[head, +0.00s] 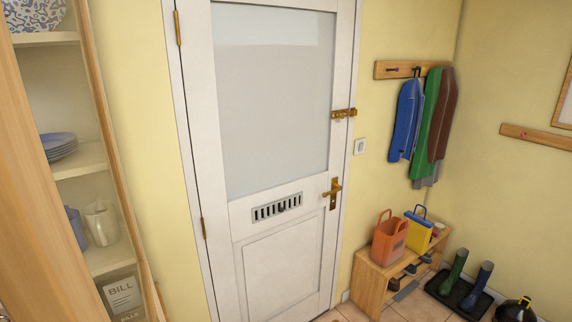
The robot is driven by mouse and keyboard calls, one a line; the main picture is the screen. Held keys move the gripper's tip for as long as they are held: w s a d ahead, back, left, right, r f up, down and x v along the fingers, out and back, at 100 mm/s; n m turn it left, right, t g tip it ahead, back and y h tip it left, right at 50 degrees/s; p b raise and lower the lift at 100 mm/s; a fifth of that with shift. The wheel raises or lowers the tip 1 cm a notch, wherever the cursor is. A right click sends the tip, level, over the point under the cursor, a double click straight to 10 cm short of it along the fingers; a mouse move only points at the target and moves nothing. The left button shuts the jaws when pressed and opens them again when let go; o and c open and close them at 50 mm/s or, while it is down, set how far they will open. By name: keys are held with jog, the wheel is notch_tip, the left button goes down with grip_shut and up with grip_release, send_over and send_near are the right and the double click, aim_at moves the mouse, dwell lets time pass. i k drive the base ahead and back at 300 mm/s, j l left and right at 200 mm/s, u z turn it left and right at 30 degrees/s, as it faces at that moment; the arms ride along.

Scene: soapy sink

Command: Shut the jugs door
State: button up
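A cabinet with pale shelves (82,158) stands at the left edge of the head view. A white jug (101,223) and a blue jug (76,228) stand on a lower shelf. A wide wooden panel (28,195) runs down the left edge, in front of part of the shelves. It looks like the cabinet's door, standing open, but I cannot tell for certain. Its hinges and handle do not show. The cabinet's right edge (107,120) is a narrow wooden upright. The shelves are exposed between panel and upright. My gripper is not in view.
A wooden bench (369,281) with bags, boots (478,284) and hanging coats (433,118) are at the right.

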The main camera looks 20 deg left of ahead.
aim_at(45, 276)
jog(key=i+u, duration=0.15)
jog(key=u, duration=0.3)
jog(key=i+u, duration=0.15)
jog(key=u, duration=0.25)
jog(key=i+u, duration=0.15)
jog(key=u, duration=0.3)
jog(key=i+l+u, duration=0.15)
jog(key=u, duration=0.25)
jog(key=i+l+u, duration=0.1)
jog(key=u, duration=1.1)
jog(key=k+z, duration=0.35)
jog(key=k, duration=0.35)
